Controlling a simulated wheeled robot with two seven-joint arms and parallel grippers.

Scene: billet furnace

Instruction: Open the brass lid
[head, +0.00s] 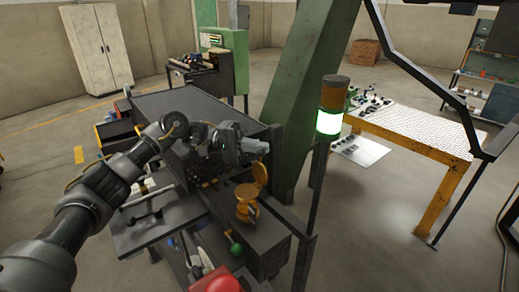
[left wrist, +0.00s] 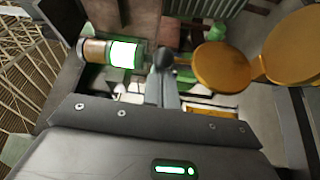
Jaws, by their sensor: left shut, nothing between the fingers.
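The brass lid (head: 260,173) is a round disc standing tilted up beside a brass cup (head: 246,205) on the dark bench in the head view. In the left wrist view two brass discs show at the upper right, a nearer one (left wrist: 222,65) and a larger one (left wrist: 292,45), meeting at a narrow joint; I cannot tell which is the lid. My left gripper (head: 262,147) is just above and behind the lid in the head view. It is shut and empty, and its fingers (left wrist: 166,82) show in the wrist view, left of the discs. My right gripper is out of view.
A lit signal lamp (head: 328,122) on a dark post stands right of the bench. A green sloping column (head: 307,85) rises behind it. A green-knobbed lever (head: 236,249) and a red rounded part (head: 218,281) are in front. A yellow-framed table (head: 410,130) stands farther right.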

